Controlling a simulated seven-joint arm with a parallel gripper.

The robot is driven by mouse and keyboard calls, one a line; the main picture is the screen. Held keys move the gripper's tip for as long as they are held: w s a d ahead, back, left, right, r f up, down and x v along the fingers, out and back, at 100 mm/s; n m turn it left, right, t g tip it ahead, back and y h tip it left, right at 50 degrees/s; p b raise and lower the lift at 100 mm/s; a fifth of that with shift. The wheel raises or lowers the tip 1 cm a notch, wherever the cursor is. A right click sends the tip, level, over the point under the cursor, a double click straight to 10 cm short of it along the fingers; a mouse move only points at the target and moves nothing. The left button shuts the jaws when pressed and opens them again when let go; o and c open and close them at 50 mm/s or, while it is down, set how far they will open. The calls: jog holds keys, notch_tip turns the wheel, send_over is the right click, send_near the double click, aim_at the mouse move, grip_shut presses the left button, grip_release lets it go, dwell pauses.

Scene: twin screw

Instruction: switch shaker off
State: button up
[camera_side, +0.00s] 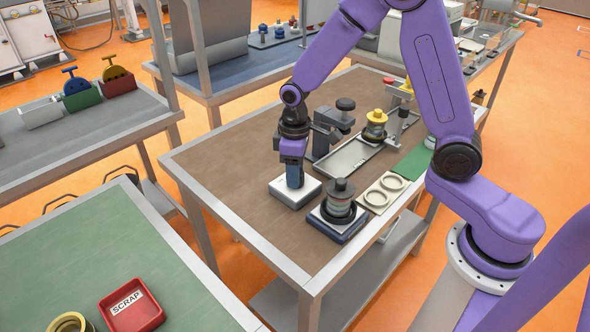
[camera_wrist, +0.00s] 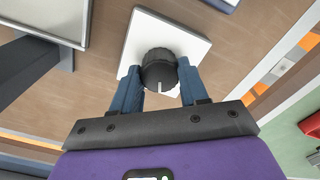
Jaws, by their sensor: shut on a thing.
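A white box (camera_side: 279,191) sits on the brown bench top, and it also fills the upper middle of the wrist view (camera_wrist: 187,42). A round black ribbed knob (camera_wrist: 158,66) is on its top, with a white mark pointing toward the bottom of the wrist view. My gripper (camera_side: 294,178) points down over the box, its blue fingers shut on the knob from both sides. The side view hides the knob behind the fingers. To the right is a dark blue shaker base (camera_side: 336,228) carrying a capped jar (camera_side: 341,205).
A beige two-ring holder (camera_side: 382,193), a grey tray (camera_side: 350,160), a black clamp stand (camera_side: 326,125) and a yellow-topped jar (camera_side: 375,128) stand behind. The bench's left part is clear. A red scrap bin (camera_side: 133,308) is on the green bench.

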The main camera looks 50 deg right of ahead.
jog(key=shift+n, duration=0.7)
jog(key=o, duration=1.1)
jog(key=shift+c, duration=0.2)
notch_tip(320, 180, up, 18)
jog(key=shift+f, duration=0.25)
